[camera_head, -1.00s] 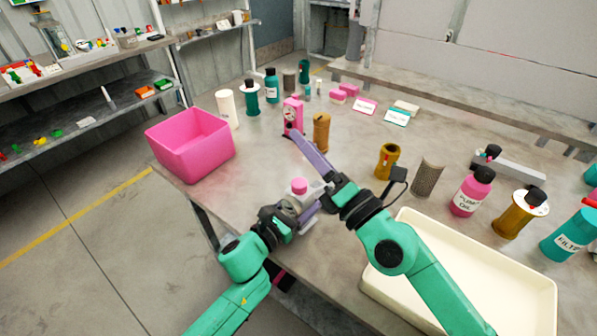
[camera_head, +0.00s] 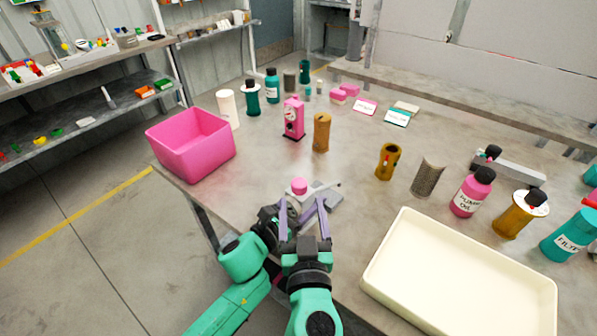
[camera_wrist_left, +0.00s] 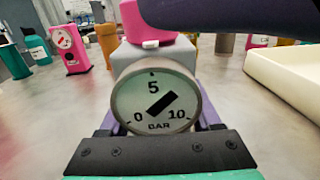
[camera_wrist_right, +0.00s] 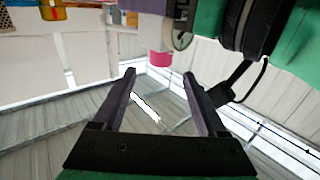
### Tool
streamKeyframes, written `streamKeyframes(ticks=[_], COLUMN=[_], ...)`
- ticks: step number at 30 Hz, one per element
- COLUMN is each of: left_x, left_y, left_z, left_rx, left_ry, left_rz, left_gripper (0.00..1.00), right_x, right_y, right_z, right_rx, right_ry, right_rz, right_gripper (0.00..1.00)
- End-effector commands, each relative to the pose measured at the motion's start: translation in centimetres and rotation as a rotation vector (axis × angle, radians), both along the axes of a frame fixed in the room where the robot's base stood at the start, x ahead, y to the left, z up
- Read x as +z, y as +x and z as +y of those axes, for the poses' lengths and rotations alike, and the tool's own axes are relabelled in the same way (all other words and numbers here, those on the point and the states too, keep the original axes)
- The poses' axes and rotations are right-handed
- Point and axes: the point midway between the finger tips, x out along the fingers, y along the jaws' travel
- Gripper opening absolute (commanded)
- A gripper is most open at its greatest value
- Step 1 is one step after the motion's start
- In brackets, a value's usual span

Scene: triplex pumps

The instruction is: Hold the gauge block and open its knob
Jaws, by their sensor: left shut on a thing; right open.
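The gauge block (camera_head: 301,196) is a grey block with a pink knob (camera_head: 298,186) on top. My left gripper (camera_head: 312,208) is shut on it, above the table's near edge. In the right wrist view, the knob (camera_wrist_right: 160,58) shows just beyond the open fingers (camera_wrist_right: 159,75).
A pink bin (camera_head: 190,145) stands at the left table edge. A cream tray (camera_head: 455,320) lies at the near right. A pink gauge unit (camera_head: 293,117), a brown cylinder (camera_head: 321,132) and several bottles stand further back. The table between the block and tray is mostly clear.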

Motion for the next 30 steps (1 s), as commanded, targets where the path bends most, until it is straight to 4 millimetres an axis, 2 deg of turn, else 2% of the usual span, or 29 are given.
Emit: streamKeyframes(ticks=[6, 12, 16, 22, 26, 27, 28, 30], left_x=[0.1, 0.1, 0.1, 0.1, 0.1, 0.1, 0.1, 0.1], left_y=[0.0, 0.0, 0.0, 0.0, 0.0, 0.0, 0.0, 0.0], left_z=[0.0, 0.0, 0.0, 0.0, 0.0, 0.0, 0.0, 0.0], left_rx=[-0.001, 0.0, 0.0, 0.0, 0.0, -0.001, -0.001, 0.0], left_ry=[-0.001, -0.001, -0.001, -0.001, -0.001, -0.001, -0.001, -0.001], left_rz=[-0.002, -0.002, -0.002, -0.001, -0.001, -0.001, -0.001, -0.001], left_gripper=[0.0, 0.0, 0.0, 0.0, 0.0, 0.0, 0.0, 0.0], right_x=[0.2, 0.2, 0.1, 0.1, 0.1, 0.1, 0.1, 0.1], right_y=[5.6, 9.4, 10.3, 10.3, 10.3, 10.3, 10.3, 10.3], right_z=[0.4, 0.7, 0.8, 0.8, 0.7, 0.7, 0.7, 0.7], right_rx=[0.0, 0.001, 0.003, 0.003, 0.002, 0.002, 0.002, 0.002], right_ry=[0.001, -0.002, -0.001, -0.001, -0.002, -0.002, -0.002, -0.002], right_rz=[-0.005, -0.004, -0.003, -0.002, -0.002, -0.002, -0.002, -0.002], right_gripper=[0.74, 0.74, 0.74, 0.74, 0.25, 0.1, 0.0, 0.0])
